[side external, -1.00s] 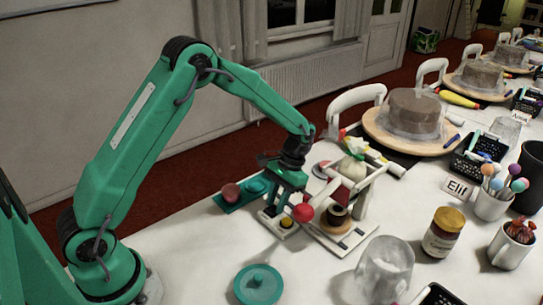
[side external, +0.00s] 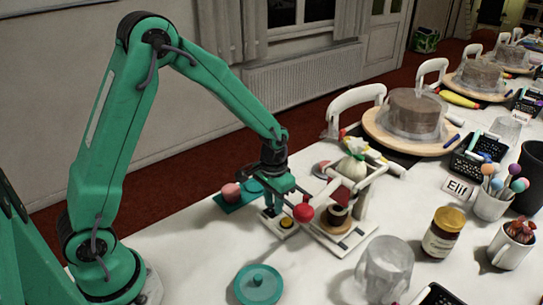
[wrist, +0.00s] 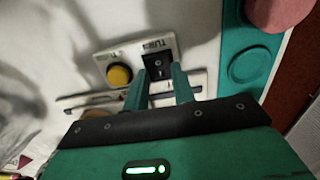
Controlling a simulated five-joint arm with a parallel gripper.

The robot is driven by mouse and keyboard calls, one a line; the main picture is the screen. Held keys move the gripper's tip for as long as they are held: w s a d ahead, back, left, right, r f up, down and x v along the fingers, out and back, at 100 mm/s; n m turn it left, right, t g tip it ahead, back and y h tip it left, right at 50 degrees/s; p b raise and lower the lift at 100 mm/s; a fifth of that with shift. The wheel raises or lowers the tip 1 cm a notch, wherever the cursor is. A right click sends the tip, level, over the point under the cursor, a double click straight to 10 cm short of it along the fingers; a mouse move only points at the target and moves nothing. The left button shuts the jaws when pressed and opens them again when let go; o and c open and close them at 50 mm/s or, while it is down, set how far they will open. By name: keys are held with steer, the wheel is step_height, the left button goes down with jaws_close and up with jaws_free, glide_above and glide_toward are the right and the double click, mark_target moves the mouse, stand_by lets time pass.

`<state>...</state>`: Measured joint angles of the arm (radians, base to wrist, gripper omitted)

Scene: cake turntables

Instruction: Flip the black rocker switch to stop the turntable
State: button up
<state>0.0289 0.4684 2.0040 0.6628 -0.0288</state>
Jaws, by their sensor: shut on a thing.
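The black rocker switch (wrist: 157,66) sits on a small white plate with lettering in the wrist view, beside a round yellow button (wrist: 119,75). My gripper (wrist: 160,72) has its two teal fingers on either side of the switch, shut on it. In the side view my gripper (side external: 274,204) is low over the white plate (side external: 288,231), and it hides the switch there. The yellow button also shows in the side view (side external: 286,223). A wooden turntable (side external: 372,124) carries a brown cake (side external: 415,112) at the back; I cannot tell whether it turns.
A white stand with a red ball knob (side external: 303,212) is close to the right of my gripper. A teal tray (side external: 232,206) with pink and teal pieces is to the left. A teal lid (side external: 258,285), a clear cup (side external: 385,268) and a jar (side external: 442,234) stand nearer the front.

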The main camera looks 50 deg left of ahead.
mark_target(273, 208)
steer(key=shift+w, duration=0.1)
steer(key=o, duration=1)
steer(key=shift+r, duration=0.15)
step_height(273, 208, up, 7)
steer(key=shift+f, duration=0.1)
steer(key=shift+r, duration=0.4)
